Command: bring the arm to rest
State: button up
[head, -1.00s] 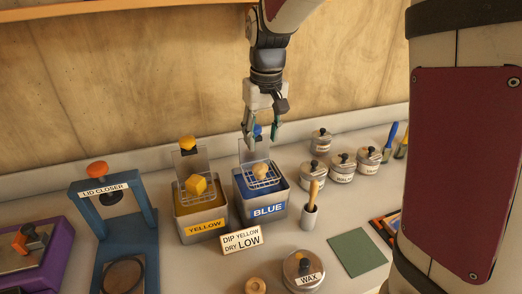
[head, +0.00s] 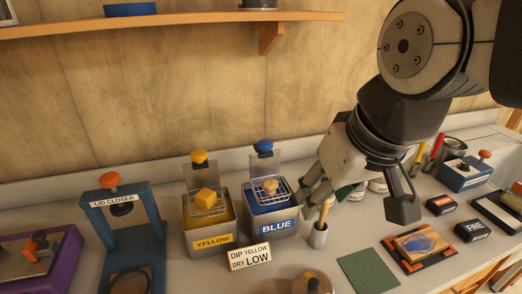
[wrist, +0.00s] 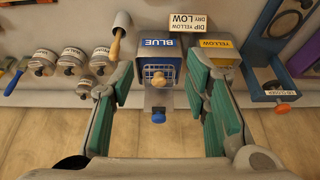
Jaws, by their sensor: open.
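My arm reaches in from the upper right of the head view. My gripper (head: 355,200) hangs over the bench to the right of the blue dip tank (head: 270,213). In the wrist view my gripper (wrist: 165,105) has its two green-padded fingers wide apart with nothing between them. Beyond the fingers stand the blue tank (wrist: 157,50) and the yellow tank (wrist: 217,50). In the head view a yellow block sits in the basket over the yellow tank (head: 210,236). A pale wooden piece sits in the basket over the blue tank.
The lid closer (head: 115,201) stands left of the tanks. A brush holder (head: 318,236) and lidded tins stand close to my gripper. A green mat (head: 367,271) lies bare in front. A wooden shelf (head: 180,24) juts from the wall above.

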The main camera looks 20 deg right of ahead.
jog(key=shift+s+f, duration=0.25)
jog(key=shift+s, duration=0.3)
jog(key=shift+s+f, duration=0.2)
jog(key=shift+s, duration=0.35)
